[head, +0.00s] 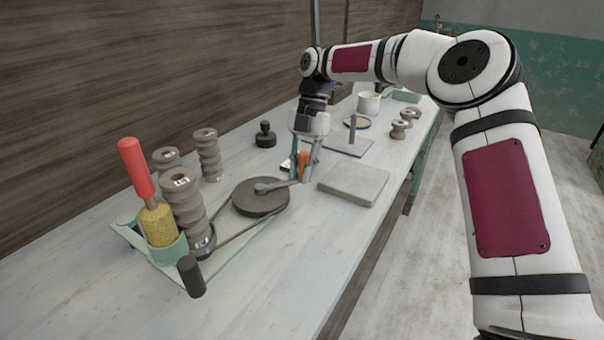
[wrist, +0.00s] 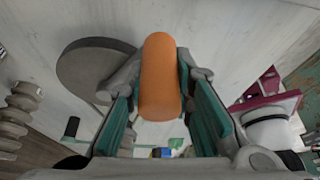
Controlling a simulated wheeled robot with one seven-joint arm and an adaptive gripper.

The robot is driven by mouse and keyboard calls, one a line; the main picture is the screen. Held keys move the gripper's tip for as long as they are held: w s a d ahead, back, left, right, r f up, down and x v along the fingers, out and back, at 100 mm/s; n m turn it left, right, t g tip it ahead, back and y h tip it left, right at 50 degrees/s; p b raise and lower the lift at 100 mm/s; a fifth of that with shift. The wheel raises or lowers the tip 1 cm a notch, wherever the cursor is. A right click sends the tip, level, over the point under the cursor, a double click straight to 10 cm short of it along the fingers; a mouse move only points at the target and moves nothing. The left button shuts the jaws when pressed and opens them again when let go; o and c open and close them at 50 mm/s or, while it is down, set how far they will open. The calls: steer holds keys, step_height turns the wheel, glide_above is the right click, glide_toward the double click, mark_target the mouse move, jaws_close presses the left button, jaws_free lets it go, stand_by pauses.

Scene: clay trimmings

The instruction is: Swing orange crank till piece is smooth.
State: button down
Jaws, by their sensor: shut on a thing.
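My gripper (head: 304,160) is shut on the orange crank handle (head: 303,160). In the wrist view the orange handle (wrist: 160,80) stands between the two teal finger pads. The crank arm (head: 277,186) runs from the handle to the hub of a dark round wheel (head: 261,197); the wheel's edge also shows in the wrist view (wrist: 88,68). On that base a grey ribbed clay piece (head: 185,197) stands upright beside a yellow sponge (head: 158,224) with a red handle (head: 135,168). Part of the crank arm is hidden by the fingers.
More ribbed clay pieces (head: 208,155) stand behind the machine. A black knobbed tool (head: 265,134), a grey slab (head: 354,183), a plate with a post (head: 352,138) and a white cup (head: 369,102) are on the workbench. The front strip of the bench (head: 290,265) is clear.

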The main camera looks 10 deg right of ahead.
steer(key=shift+a+f, duration=0.1)
steer(key=shift+f, duration=0.05)
steer(key=c, duration=1.4)
jaws_free()
steer(key=shift+o, duration=0.2)
steer(key=v, duration=1.2)
